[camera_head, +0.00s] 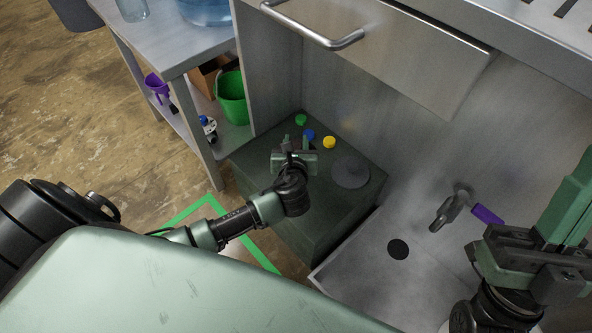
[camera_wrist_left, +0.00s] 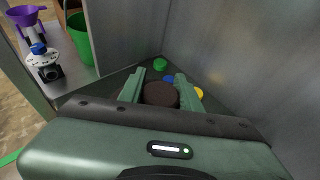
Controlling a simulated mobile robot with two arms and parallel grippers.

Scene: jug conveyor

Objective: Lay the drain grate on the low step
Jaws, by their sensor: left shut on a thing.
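My left gripper (camera_head: 297,142) is over the dark green low step (camera_head: 325,208), towards its back left part. In the left wrist view its two green fingers (camera_wrist_left: 160,80) are shut on a dark brown round piece (camera_wrist_left: 161,95), which looks like the drain grate. The fingers hide its sides, and I cannot tell whether it touches the step. A grey round piece (camera_head: 350,172) lies on the step to the right of the gripper.
Green (camera_head: 301,120), blue (camera_head: 309,134) and yellow (camera_head: 329,142) caps lie at the back of the step. A shelf with a green bucket (camera_head: 232,98) stands at left.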

